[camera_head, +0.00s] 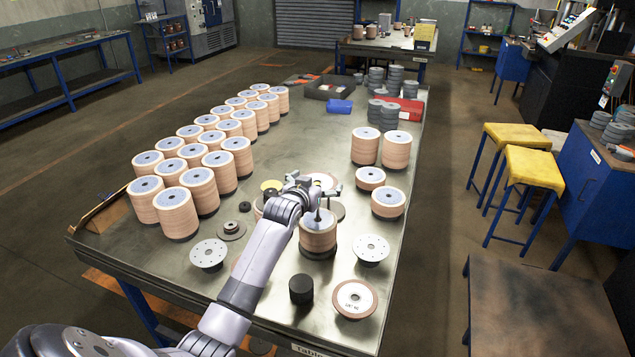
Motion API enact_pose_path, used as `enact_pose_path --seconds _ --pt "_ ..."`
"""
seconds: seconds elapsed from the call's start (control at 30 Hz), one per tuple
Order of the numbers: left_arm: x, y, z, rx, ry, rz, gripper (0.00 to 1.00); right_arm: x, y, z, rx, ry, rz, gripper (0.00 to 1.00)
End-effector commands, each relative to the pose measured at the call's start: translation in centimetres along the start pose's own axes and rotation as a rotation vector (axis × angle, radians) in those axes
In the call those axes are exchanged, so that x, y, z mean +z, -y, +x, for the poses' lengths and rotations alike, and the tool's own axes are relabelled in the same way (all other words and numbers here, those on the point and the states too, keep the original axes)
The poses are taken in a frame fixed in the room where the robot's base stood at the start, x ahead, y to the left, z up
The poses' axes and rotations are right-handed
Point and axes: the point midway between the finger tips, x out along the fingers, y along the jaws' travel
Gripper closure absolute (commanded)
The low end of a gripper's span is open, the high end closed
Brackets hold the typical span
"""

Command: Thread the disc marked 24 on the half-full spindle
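A stack of tan discs on a spindle (318,238) stands near the table's front middle, with a dark post rising from its pale top. My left gripper (322,192) is above and just behind this stack. A tan disc (322,180) shows partly behind the gripper; whether the fingers touch it I cannot tell. A flat tan disc with a white printed face (354,299) lies at the front right; its print is too small to read surely. No number 24 is legible. My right gripper is not in view.
Tall disc stacks (175,212) fill the table's left side. Shorter stacks (388,202) stand at right. Grey flanges (208,254) (371,249) and a black cylinder (301,289) lie near the front. A blue box (340,106) and grey stacks stand at the back.

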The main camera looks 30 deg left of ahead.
Motion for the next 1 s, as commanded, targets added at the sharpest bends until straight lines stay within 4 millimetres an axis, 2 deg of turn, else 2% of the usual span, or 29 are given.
enact_pose_path --seconds 0.07,0.17,0.5,1.0 --pt "0.7 -0.1 0.2 0.001 -0.001 0.000 0.37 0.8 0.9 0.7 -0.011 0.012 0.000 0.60" --pt "1.5 -0.1 0.4 0.001 -0.001 0.000 0.37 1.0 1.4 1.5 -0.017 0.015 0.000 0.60" --pt "4.7 -0.1 1.4 0.001 -0.001 0.000 0.37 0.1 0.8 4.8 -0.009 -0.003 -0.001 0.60" --pt "5.0 -0.1 1.5 0.002 -0.001 0.001 0.37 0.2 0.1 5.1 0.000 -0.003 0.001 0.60"
